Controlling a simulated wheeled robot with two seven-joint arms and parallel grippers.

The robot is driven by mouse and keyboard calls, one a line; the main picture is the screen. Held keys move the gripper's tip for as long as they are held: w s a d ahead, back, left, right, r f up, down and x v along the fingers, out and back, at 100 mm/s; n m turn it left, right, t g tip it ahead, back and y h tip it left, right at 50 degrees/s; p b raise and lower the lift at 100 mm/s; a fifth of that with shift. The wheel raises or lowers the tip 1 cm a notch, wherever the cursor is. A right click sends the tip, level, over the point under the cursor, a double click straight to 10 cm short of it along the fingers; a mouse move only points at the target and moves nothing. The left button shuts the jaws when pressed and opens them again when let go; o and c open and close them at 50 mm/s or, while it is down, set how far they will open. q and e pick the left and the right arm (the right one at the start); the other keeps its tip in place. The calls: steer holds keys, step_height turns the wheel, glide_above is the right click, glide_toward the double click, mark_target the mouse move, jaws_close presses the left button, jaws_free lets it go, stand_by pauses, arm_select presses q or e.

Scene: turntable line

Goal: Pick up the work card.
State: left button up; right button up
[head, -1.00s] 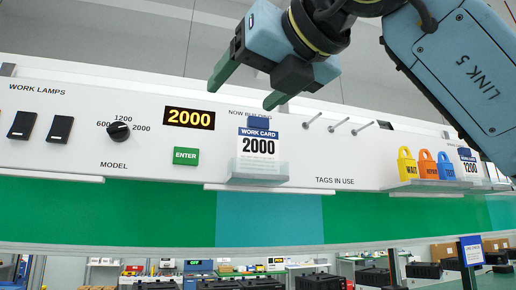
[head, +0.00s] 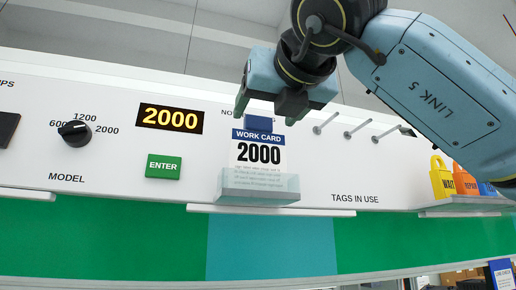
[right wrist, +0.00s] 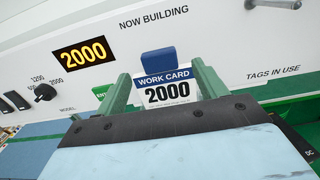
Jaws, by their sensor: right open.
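The work card (head: 258,152), white with a blue band and the number 2000, stands upright in a clear holder (head: 232,188) on the white panel. A blue tab (head: 258,123) rises above its top edge. In the right wrist view, the card (right wrist: 168,90) lies between the two green fingers. My right gripper (head: 265,112) is open, above and in front of the card in the head view. In the right wrist view the fingers of the right gripper (right wrist: 165,90) flank the card with gaps. Contact cannot be seen. My left gripper is not in view.
The panel holds a 2000 display (head: 169,118), a green ENTER button (head: 163,166) and a black model knob (head: 74,132). Several metal pegs (head: 357,131) stick out right of the card. Padlock-shaped tags (head: 442,183) stand on a shelf (head: 462,205) at the right.

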mark_target(260, 122)
steer(key=shift+w+a+p, duration=0.2)
steer(key=shift+w+p, duration=0.1)
steer(key=shift+w, duration=0.4)
steer(key=p+x, duration=0.1)
steer(key=x, duration=0.3)
steer(key=shift+w, duration=0.15)
steer(key=shift+c, duration=0.5)
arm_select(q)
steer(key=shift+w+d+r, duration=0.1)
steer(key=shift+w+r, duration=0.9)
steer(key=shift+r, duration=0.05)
arm_select(e)
steer(key=c, duration=1.3)
steer(key=shift+r, duration=0.1)
